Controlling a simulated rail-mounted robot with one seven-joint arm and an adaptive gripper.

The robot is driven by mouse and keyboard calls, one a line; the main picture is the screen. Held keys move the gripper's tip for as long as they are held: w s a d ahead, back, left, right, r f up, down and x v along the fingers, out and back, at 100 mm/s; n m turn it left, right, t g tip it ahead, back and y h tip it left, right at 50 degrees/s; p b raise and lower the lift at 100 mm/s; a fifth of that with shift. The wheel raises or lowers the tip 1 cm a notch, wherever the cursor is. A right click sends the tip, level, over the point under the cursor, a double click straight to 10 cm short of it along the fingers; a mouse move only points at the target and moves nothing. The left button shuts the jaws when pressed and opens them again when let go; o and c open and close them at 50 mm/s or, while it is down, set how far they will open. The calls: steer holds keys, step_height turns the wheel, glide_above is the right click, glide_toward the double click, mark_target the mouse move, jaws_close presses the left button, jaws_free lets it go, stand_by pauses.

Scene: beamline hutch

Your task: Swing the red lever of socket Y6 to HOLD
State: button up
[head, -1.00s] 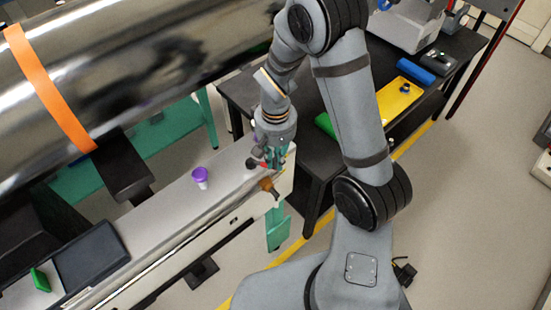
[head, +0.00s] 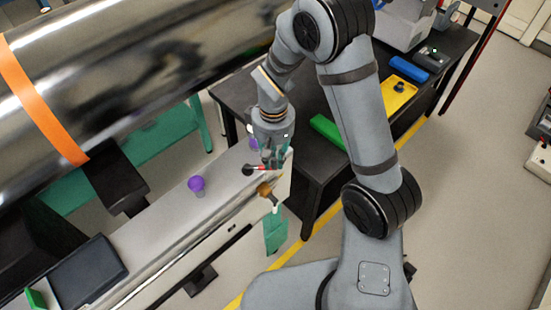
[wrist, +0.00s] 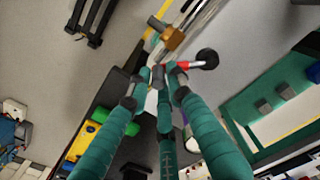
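The red lever (head: 262,168) ends in a black knob (head: 247,170) and lies over the far end of the long pale beam. In the wrist view, the red part (wrist: 183,65) and the black knob (wrist: 207,58) point right, just beyond my fingertips. My gripper (head: 272,162) is right at the lever, fingers pointing down. In the wrist view, gaps show between the teal fingers of my gripper (wrist: 157,86), and the right fingertip is against or very near the red part. The lever's inner end is hidden by the fingertips. Socket labels and the HOLD mark are not readable.
A brass-coloured fitting (head: 265,190) sits at the beam's edge, close to the lever. A purple cup-like piece (head: 196,184) stands on the beam (head: 170,220). A large shiny cylinder (head: 140,70) runs behind. A dark table (head: 300,130) with a green block (head: 328,130) stands beyond.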

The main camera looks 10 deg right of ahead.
mark_target(274, 158)
steer(key=shift+o, duration=1.3)
step_height(274, 158, up, 12)
steer(key=shift+s, duration=0.1)
